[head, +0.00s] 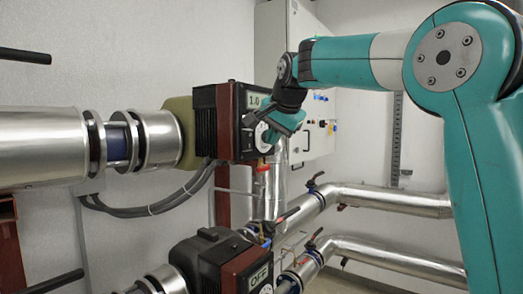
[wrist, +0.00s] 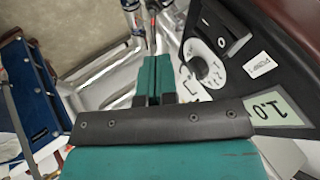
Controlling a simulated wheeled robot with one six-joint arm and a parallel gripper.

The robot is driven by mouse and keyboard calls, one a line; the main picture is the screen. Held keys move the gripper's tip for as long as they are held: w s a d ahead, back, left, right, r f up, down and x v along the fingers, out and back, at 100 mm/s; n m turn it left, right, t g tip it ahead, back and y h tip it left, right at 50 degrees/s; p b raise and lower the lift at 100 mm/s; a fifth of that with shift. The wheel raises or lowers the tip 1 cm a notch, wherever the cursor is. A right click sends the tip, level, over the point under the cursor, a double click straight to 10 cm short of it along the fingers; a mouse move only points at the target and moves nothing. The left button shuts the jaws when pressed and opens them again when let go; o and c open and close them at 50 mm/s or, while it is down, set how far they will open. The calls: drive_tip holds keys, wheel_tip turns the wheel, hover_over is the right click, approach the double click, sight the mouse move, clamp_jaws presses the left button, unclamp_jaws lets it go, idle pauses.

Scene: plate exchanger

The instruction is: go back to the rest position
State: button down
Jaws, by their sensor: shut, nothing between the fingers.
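My gripper (head: 270,134) is at the front of the upper pump (head: 228,120), close to its white dial, in the head view. In the wrist view its two teal fingers (wrist: 155,62) are together, with nothing seen between them. The pump's white dial with a dark knob (wrist: 222,42) is to the right of the fingertips. The pump's display (wrist: 272,108) reads 1.0. I cannot tell whether the fingers touch the pump; they look beside the knob, not around it. In the head view my gripper partly hides the dial.
A second pump (head: 225,262) below has a display reading OFF. Silver pipes (head: 390,200) with valve handles run below and right of my gripper. A white cabinet (head: 318,105) stands behind my arm. Black cables (head: 150,208) hang at the left. A blue object (wrist: 35,95) shows at the wrist view's left.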

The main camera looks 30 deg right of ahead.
drive_tip(key=s+a+f+b+v, duration=0.1)
drive_tip(key=v, duration=0.6)
drive_tip(key=s+a+f+n+g+y+b, duration=0.1)
drive_tip(key=s+a+f+n, duration=0.3)
drive_tip(key=f, duration=0.2)
drive_tip(key=s+a+f+n+g+y, duration=0.1)
drive_tip(key=s+a+f+n+g, duration=0.15)
drive_tip(key=a+f+n, duration=0.35)
drive_tip(key=s+a+f+n+g+y+b, duration=0.1)
drive_tip(key=s+a+f, duration=0.25)
drive_tip(key=f, duration=0.35)
drive_tip(key=s+a+f+n+g+y, duration=0.1)
drive_tip(key=s+a+f+n, duration=0.2)
drive_tip(key=s+f, duration=0.3)
drive_tip(key=s+a+f+n+g+y, duration=0.1)
drive_tip(key=s+f+n, duration=0.4)
drive_tip(key=s, duration=0.7)
wheel_tip(320, 180, down, 2)
drive_tip(key=shift+a+f+g, duration=0.1)
drive_tip(key=shift+a+g, duration=0.65)
drive_tip(key=shift+a, duration=0.15)
idle(1.1)
